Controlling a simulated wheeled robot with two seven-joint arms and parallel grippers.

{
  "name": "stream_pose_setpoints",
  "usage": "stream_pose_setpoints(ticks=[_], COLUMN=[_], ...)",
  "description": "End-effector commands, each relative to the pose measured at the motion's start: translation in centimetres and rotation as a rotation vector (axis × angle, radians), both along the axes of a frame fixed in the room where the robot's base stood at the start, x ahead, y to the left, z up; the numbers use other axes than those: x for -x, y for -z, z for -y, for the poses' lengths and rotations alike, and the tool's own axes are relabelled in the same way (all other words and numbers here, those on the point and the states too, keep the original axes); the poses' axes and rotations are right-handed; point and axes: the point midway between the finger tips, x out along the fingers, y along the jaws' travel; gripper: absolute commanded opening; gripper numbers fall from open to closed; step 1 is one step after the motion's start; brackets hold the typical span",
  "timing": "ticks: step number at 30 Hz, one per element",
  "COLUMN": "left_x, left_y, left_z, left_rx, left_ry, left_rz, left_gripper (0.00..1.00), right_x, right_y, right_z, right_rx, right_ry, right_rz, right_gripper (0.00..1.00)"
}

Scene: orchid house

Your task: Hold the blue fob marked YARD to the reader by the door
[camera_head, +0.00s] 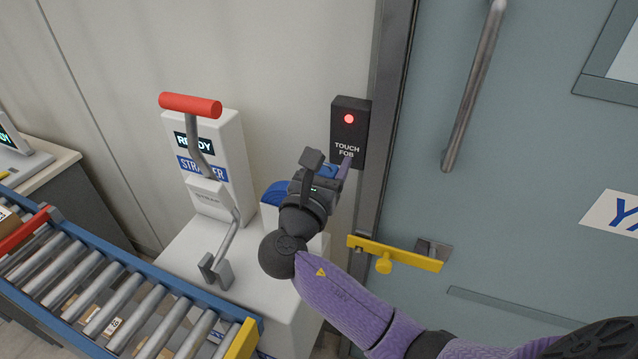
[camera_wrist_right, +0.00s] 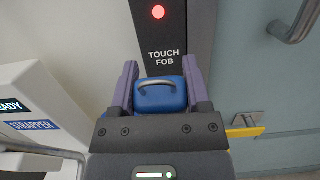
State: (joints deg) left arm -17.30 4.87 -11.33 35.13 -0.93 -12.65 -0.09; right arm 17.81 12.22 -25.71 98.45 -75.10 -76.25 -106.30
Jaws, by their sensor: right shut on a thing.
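The reader (camera_head: 348,112) is a black box on the wall just left of the door frame. It reads TOUCH FOB and its light is red. It also shows in the right wrist view (camera_wrist_right: 178,30). My right gripper (camera_head: 336,172) is at the reader's lower edge, shut on a blue fob (camera_wrist_right: 160,96). In the right wrist view the fob sits between the two fingers, below the TOUCH FOB lettering. I cannot tell whether the fob touches the reader. No YARD marking is readable on the fob. My left gripper is not in view.
A white strapper machine (camera_head: 215,165) with a red-handled lever (camera_head: 190,105) stands left of my right gripper. A roller conveyor (camera_head: 110,290) runs at lower left. The grey-blue door (camera_head: 530,130) has a long metal handle (camera_head: 475,85) and a yellow latch bar (camera_head: 410,259).

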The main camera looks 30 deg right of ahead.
Motion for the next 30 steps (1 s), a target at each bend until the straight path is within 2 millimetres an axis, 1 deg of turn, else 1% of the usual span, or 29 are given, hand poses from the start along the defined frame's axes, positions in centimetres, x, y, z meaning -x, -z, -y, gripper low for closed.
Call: stream_pose_setpoints(ticks=[1,6,12,15,20,30], left_x=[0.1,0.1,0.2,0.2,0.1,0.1], left_y=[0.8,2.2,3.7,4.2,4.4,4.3], left_z=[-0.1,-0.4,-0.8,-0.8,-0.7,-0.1], left_rx=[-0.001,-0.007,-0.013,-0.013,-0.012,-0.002], left_ry=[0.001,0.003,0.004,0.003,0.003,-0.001], left_rz=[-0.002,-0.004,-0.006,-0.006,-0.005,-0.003], left_gripper=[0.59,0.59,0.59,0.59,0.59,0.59], right_x=[-0.5,-2.0,-3.6,-4.2,-4.5,-4.6], right_y=[0.4,0.4,0.3,0.3,0.1,0.0], right_z=[0.6,2.4,4.2,4.9,5.3,5.4], right_rx=[0.002,0.002,0.002,0.001,0.001,0.001], right_ry=[0.002,0.002,0.001,0.002,0.000,0.000], right_rz=[0.001,0.001,0.001,-0.001,-0.001,-0.001], right_gripper=[0.02,0.02,0.02,0.02,0.02,0.02])
